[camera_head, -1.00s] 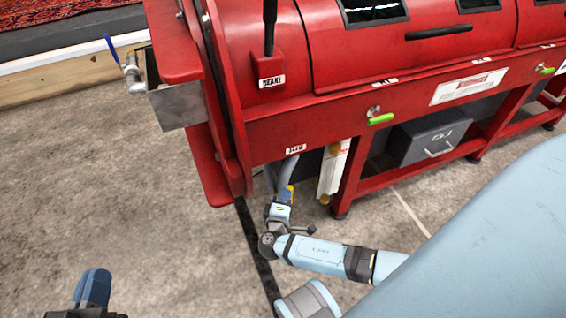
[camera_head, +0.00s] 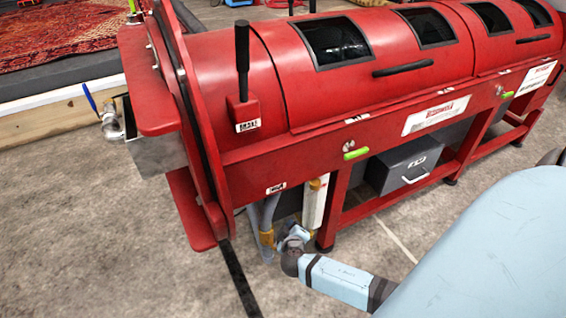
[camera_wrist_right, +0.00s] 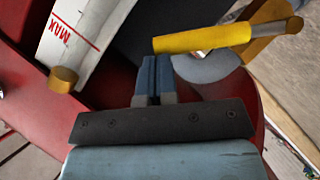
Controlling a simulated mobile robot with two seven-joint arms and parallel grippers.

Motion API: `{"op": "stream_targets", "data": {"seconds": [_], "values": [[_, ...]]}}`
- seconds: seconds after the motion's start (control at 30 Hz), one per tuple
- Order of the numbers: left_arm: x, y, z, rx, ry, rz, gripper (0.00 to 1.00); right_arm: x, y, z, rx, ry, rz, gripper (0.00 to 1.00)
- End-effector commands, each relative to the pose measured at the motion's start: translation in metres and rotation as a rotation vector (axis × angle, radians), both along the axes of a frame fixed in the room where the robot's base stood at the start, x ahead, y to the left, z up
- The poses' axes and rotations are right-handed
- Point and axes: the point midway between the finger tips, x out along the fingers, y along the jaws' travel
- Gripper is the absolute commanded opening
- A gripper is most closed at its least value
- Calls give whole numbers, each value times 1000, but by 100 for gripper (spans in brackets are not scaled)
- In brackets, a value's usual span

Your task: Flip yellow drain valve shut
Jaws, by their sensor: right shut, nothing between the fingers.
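The yellow drain valve lever (camera_wrist_right: 200,39) lies nearly level across the upper middle of the right wrist view. Its right end meets a brass-coloured fitting (camera_wrist_right: 275,38). My right gripper (camera_wrist_right: 155,62) is shut and empty, with its fingertips just below the lever's left part. I cannot tell whether they touch it. In the head view my right gripper (camera_head: 295,236) is low under the red machine (camera_head: 300,120), beside the grey drain pipe (camera_head: 262,212) with a yellowish fitting (camera_head: 266,238). The lever is hard to make out there. My left gripper is out of view.
A white gauge tube (camera_head: 315,203) stands just right of the pipe; its MAX mark (camera_wrist_right: 75,35) and brass end show close to the fingers. A red frame leg (camera_head: 332,215) and a grey box (camera_head: 402,168) are farther right. Open floor (camera_head: 90,240) lies left.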

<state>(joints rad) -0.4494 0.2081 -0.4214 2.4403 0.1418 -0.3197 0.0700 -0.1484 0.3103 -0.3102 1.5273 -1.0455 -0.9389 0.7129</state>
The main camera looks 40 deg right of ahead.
Motion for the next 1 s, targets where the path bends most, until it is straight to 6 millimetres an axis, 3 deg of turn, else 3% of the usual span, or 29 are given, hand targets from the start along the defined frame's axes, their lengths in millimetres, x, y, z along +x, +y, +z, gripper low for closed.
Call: {"op": "stream_targets", "data": {"seconds": [0.5, 0.83, 1.0], "values": [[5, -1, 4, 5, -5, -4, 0, -11, -45, -40, 477, -115, -2, 0], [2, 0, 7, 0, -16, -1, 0, -14, -59, -68, 720, -174, 1, 0], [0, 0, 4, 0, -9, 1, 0, -15, -61, -79, 742, -178, -1, 0]]}}
